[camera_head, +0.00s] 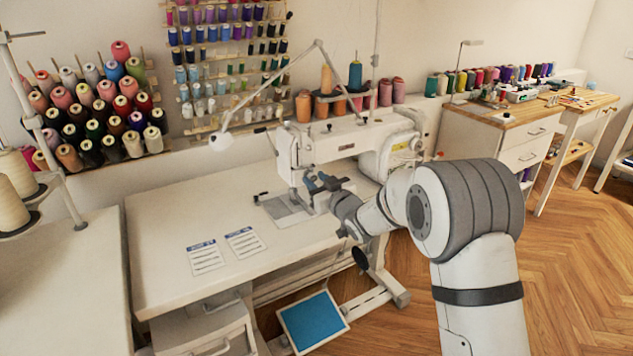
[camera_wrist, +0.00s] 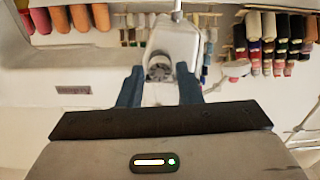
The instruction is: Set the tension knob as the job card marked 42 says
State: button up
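The white sewing machine (camera_head: 350,147) stands on the white table. In the wrist view a round, dark-rimmed knob (camera_wrist: 159,67) on the machine's head shows between the two blue fingers of my gripper (camera_wrist: 159,70). The fingers are apart, with a gap on each side of the knob; I cannot tell whether the tips reach it in depth. In the head view my gripper (camera_head: 318,184) is at the machine's needle end and hides the knob. Two job cards, a left card (camera_head: 206,257) and a right card (camera_head: 245,242), lie flat on the table; their print is too small to read.
The front left of the white table (camera_head: 165,265) is clear. A lamp arm (camera_head: 270,85) reaches over the table behind the machine. Thread racks (camera_head: 228,60) hang on the wall. A blue pedal (camera_head: 312,320) is below, and a wooden-topped cabinet (camera_head: 500,117) stands at right.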

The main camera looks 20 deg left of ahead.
jog(key=c, duration=0.6)
jog(key=shift+a, duration=0.15)
grip_shut()
jog(key=shift+f+b, duration=0.1)
jog(key=shift+b, duration=0.3)
